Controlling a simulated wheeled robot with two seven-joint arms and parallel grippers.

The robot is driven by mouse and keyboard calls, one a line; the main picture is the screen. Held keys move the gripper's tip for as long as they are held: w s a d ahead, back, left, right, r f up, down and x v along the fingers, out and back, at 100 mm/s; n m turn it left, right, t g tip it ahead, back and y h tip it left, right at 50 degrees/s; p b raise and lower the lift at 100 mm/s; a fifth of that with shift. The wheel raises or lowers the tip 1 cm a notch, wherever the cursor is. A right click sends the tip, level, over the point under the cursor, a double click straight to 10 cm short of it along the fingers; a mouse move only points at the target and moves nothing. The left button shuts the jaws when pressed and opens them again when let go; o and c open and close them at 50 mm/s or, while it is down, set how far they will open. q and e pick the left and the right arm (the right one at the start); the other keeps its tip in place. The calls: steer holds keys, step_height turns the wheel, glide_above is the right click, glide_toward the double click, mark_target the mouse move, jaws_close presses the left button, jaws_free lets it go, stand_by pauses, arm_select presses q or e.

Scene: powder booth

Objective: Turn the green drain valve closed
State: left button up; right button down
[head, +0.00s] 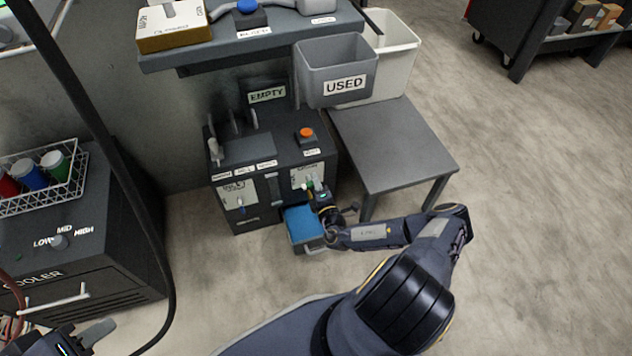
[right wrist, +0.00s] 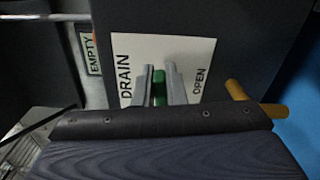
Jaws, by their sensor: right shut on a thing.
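The green drain valve handle (right wrist: 159,88) shows in the right wrist view against a white plate (right wrist: 190,50) lettered DRAIN and OPEN. My right gripper (right wrist: 162,84) has its two grey fingers on either side of the handle and is shut on it. Its outer ends show; the valve's stem is hidden. In the head view my right gripper (head: 318,193) is at the right part of the dark machine's front (head: 270,180), and the arm partly hides the valve. My left gripper (head: 90,337) is at the bottom left corner, partly cut off, away from the machine; its opening is unclear.
A tray with a blue inside (head: 306,243) stands low before the machine, just under my right gripper. A tan peg (right wrist: 240,92) sticks out near the plate. A grey table (head: 395,140) stands right of the machine. Open floor lies farther right.

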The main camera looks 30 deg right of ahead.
steer(key=shift+f+m, duration=0.25)
steer(key=shift+m, duration=0.55)
steer(key=c, duration=1.5)
jaws_free()
steer(key=p+v, duration=0.2)
steer(key=v, duration=0.6)
steer(key=shift+w+d+r, duration=0.1)
